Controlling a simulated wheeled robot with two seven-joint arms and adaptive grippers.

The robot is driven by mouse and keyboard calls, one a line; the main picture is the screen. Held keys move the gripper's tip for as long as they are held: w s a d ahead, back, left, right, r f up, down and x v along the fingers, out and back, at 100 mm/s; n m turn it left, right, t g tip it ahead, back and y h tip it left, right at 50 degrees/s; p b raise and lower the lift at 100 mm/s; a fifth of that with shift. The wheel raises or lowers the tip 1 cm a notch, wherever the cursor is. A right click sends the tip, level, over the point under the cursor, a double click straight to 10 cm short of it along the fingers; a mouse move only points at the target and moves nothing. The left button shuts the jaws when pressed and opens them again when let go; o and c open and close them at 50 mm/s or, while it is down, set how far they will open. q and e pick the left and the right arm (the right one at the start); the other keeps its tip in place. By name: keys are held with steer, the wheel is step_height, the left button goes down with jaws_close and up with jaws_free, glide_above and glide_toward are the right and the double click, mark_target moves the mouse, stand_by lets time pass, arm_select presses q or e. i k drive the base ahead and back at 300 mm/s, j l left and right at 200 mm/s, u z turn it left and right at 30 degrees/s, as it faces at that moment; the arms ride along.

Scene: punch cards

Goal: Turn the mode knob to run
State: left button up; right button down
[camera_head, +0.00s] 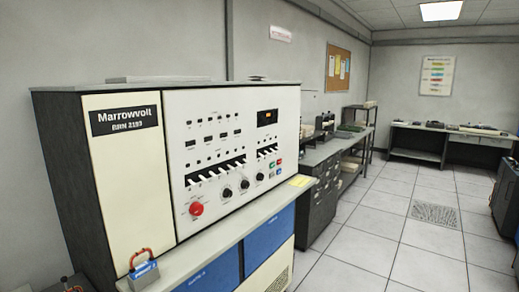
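The control panel (235,128) is the white face of the Marrowvolt cabinet, which stands at the left. Low on it are several round controls: a large red knob or button (196,209), and black knobs at left (227,193), middle (244,184) and right (260,176). The markings around them are too small to read, so I cannot tell which is the mode knob or where it points.
A pale ledge (215,238) runs below the panel. A bench (322,151) stands beyond the cabinet. The tiled floor (375,222) to the right is open, with a dark machine (506,198) at the right edge.

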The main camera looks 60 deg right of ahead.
mark_target(197, 209)
steer(key=z, duration=2.15)
